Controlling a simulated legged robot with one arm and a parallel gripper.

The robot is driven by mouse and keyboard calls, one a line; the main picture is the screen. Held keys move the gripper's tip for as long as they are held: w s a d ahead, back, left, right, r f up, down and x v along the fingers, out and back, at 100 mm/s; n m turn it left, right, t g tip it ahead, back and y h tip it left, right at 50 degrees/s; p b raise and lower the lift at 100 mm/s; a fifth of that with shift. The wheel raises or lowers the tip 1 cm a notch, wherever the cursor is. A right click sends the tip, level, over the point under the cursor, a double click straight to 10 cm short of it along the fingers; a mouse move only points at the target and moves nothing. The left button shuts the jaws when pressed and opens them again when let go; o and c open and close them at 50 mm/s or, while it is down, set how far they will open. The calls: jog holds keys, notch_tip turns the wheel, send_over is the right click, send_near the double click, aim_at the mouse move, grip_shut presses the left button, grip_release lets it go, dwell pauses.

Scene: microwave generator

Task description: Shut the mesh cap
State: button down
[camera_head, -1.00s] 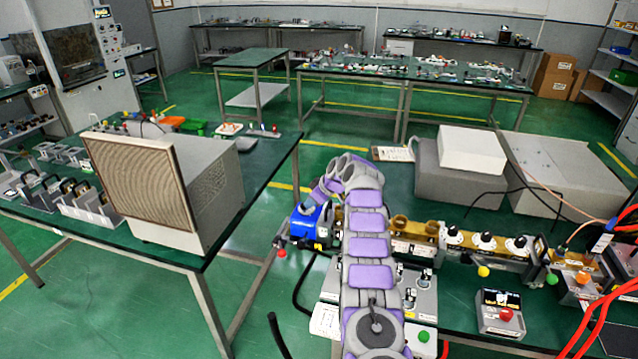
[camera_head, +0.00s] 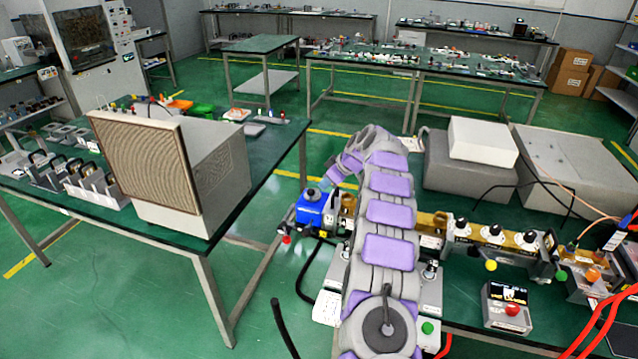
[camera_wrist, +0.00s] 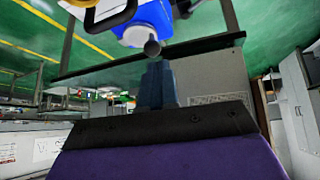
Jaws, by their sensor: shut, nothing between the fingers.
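I cannot make out for certain which part is the mesh cap. A blue unit (camera_head: 312,208) with a dark knob on top sits at the left end of a brass-coloured waveguide line (camera_head: 432,222) on the right bench. My arm bends down towards this unit, with my gripper (camera_head: 324,184) just above or beside it. In the wrist view my gripper (camera_wrist: 157,78) has its dark fingers together and empty. A dark round knob (camera_wrist: 152,48) lies just beyond the fingertips, and the blue unit (camera_wrist: 150,18) shows behind it. I cannot tell whether the fingers touch the knob.
A box with a mesh front (camera_head: 145,165) stands on the left bench (camera_head: 245,205). Grey cases (camera_head: 465,178) stand at the back of the right bench. A small box with a red button (camera_head: 507,306) and red cables (camera_head: 597,318) are at right. Open floor separates the benches.

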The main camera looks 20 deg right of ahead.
jog(key=s+d+r, duration=0.2)
jog(key=s, duration=0.3)
jog(key=s+a+r+m+g, duration=0.1)
jog(key=s+a+r+g, duration=0.1)
jog(key=s+a+r, duration=0.5)
jog(key=s+a+r+m+g, duration=0.1)
jog(key=s+a+r, duration=0.1)
jog(key=s+a, duration=0.85)
jog(key=s+d+f+m+g+h, duration=0.1)
jog(key=s+d+m+g+h, duration=0.1)
jog(key=s, duration=1.8)
jog(key=s+d+f+m+g+h, duration=0.2)
jog(key=s+m, duration=0.3)
jog(key=s, duration=1.5)
jog(key=shift+d+f+h+p, duration=0.15)
jog(key=shift+d+h+p, duration=0.15)
jog(key=shift+d+p, duration=0.15)
